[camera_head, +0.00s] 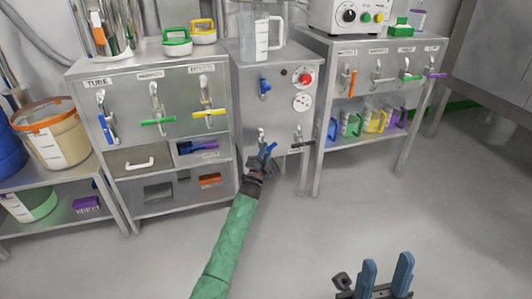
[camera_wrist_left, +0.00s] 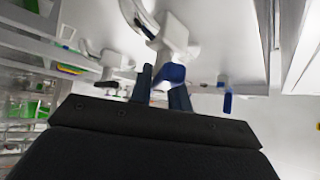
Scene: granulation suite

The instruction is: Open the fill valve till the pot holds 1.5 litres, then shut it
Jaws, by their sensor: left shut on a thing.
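A clear jug with a scale (camera_head: 262,40), which may be the pot, stands on the middle cabinet; its liquid level is too small to read. Low on that cabinet's front is a metal valve (camera_head: 262,134) with a blue handle. My left gripper (camera_head: 267,152) is at this handle. In the left wrist view the metal valve body (camera_wrist_left: 172,34) is above the fingers, and the blue handle (camera_wrist_left: 172,73) sits between the left gripper's fingertips (camera_wrist_left: 160,88), which are shut on it. My right gripper (camera_head: 386,272) is apart from everything, its two blue fingers spread and empty.
A second valve with a dark handle (camera_head: 299,137) is close right of the held one. Above are a blue knob (camera_head: 265,86) and a red button (camera_head: 306,79). Side cabinets carry more coloured valves, such as an orange one (camera_head: 353,82). The floor in front is clear.

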